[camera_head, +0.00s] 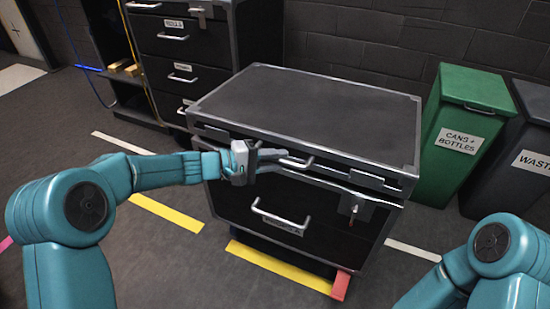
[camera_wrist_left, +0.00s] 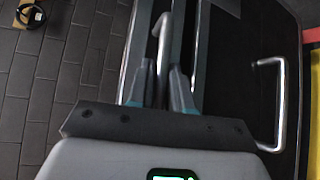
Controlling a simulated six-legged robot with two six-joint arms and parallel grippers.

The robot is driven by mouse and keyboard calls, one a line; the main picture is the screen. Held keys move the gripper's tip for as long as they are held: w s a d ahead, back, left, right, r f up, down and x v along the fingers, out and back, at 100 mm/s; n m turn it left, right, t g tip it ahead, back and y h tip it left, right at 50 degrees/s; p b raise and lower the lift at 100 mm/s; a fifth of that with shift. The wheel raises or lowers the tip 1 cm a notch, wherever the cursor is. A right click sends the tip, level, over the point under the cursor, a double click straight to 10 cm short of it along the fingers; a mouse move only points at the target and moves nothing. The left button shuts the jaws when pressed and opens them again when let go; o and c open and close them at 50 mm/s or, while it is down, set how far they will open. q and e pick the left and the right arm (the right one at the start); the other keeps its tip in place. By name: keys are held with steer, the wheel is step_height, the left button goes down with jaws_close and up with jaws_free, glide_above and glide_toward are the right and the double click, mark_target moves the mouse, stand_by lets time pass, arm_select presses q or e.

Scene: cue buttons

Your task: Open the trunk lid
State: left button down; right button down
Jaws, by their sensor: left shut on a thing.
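The black trunk (camera_head: 235,215) with grey metal edges stands in the middle of the head view. Its lid (camera_head: 310,105) looks shut, lying level on the body. A metal handle (camera_head: 297,161) sticks out at the lid's front edge; it also shows in the left wrist view (camera_wrist_left: 163,35). My left gripper (camera_head: 282,158) is shut on this lid handle. In the left wrist view the fingers (camera_wrist_left: 163,90) stand either side of the handle bar. A lower handle (camera_head: 280,217) is on the trunk's front, and a latch (camera_head: 354,205) hangs at the front right. My right gripper is out of view.
A drawer cabinet (camera_head: 185,50) stands behind the trunk at the left. A green bin (camera_head: 455,115) and a dark waste bin (camera_head: 525,150) stand at the right. A brick wall is behind.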

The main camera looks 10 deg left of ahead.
arm_select(q)
steer(key=shift+g, duration=0.3)
steer(key=r+p, duration=0.1)
steer(key=r, duration=0.1)
steer(key=r+p, duration=0.4)
steer(key=shift+w+d, duration=0.1)
steer(key=shift+w, duration=0.3)
step_height(320, 180, up, 16)
steer(key=r+n+g+y+p, duration=0.1)
steer(key=n+y+p, duration=0.1)
steer(key=p, duration=1.9)
glide_above(277, 138)
steer(key=w+d, duration=0.3)
steer(key=w, duration=0.1)
steer(key=shift+w+d+r+p, duration=0.25)
steer(key=shift+w+r+p, duration=0.25)
steer(key=shift+p, duration=0.3)
steer(key=shift+w, duration=0.1)
steer(key=c, duration=1.1)
jaws_free()
steer(key=shift+f, duration=0.1)
steer(key=shift+c, duration=0.2)
